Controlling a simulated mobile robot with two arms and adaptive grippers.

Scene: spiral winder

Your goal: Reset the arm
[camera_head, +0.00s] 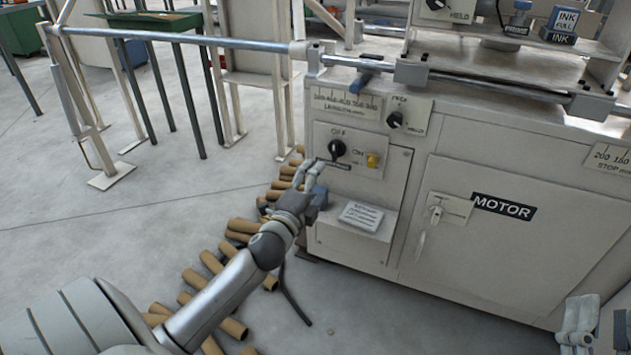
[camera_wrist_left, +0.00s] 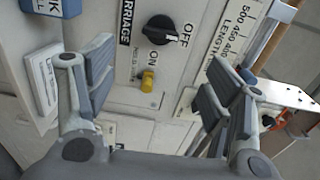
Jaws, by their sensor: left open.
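My left gripper (camera_head: 308,174) is open and empty in front of the winder's control panel (camera_head: 350,172), below the black OFF/ON knob (camera_head: 337,149). In the left wrist view, the spread fingers of my left gripper (camera_wrist_left: 160,95) frame that panel. The black knob (camera_wrist_left: 160,30), labelled CARRIAGE, and the yellow button (camera_wrist_left: 148,82) show between and beyond them, apart from the pads. The yellow button (camera_head: 373,160) also shows in the head view. My right gripper (camera_head: 602,325) is at the lower right corner, partly cut off, with its fingers apart.
A second black knob (camera_head: 395,119) sits above right. A steel rail (camera_head: 180,38) crosses the top. Brown cardboard tubes (camera_head: 240,226) litter the floor. The MOTOR door (camera_head: 500,235) is shut.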

